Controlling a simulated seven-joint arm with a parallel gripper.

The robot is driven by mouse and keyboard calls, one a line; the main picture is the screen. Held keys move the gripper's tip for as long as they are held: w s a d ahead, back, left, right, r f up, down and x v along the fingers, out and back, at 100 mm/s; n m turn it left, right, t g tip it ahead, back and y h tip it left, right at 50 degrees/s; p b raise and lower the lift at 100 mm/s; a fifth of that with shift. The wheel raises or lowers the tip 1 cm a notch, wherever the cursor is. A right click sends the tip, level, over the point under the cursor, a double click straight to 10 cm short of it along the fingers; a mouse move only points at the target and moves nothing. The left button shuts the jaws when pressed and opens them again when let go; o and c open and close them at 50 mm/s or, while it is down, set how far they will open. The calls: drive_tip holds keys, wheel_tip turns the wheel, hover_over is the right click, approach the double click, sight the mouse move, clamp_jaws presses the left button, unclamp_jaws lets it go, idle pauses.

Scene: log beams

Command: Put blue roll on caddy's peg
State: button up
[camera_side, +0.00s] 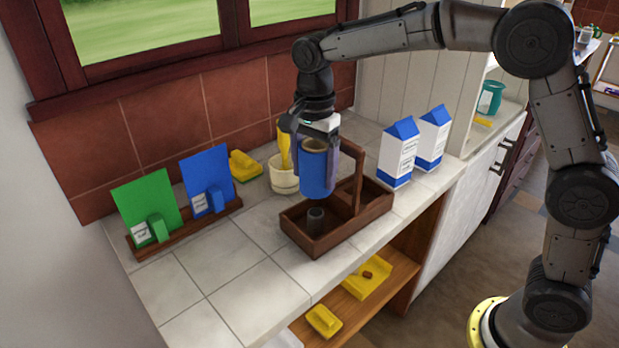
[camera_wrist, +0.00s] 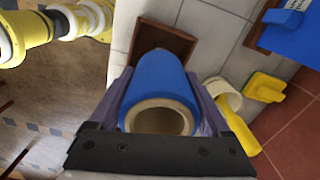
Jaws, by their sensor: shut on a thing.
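The blue roll (camera_side: 316,172) is held upright in my gripper (camera_side: 318,160), which is shut on its sides. In the wrist view the roll (camera_wrist: 154,80) sits between the two fingers (camera_wrist: 160,100), its cardboard core facing the camera. The brown wooden caddy (camera_side: 335,236) stands on the counter, with a handle (camera_side: 357,182) across its middle. A short dark peg (camera_side: 315,221) stands in its near-left compartment. The roll is above this peg, with a gap between them. In the wrist view part of the caddy (camera_wrist: 176,36) shows beyond the roll, and the peg is hidden.
A cream crock (camera_side: 283,178) with a yellow utensil stands just behind the roll. Two blue-and-white cartons (camera_side: 398,152) (camera_side: 432,138) stand right of the caddy. Green (camera_side: 147,208) and blue (camera_side: 207,178) panels stand in a wooden rack at left. The counter front left is clear.

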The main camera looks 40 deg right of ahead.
sight(314, 214)
drive_tip(key=shift+f, duration=0.7)
drive_tip(key=shift+f, duration=0.35)
drive_tip(key=shift+f, duration=0.65)
drive_tip(key=shift+f, duration=0.35)
drive_tip(key=shift+f, duration=0.7)
drive_tip(key=shift+f, duration=0.35)
drive_tip(key=shift+f, duration=0.65)
drive_tip(key=shift+f, duration=0.35)
drive_tip(key=shift+f, duration=1.75)
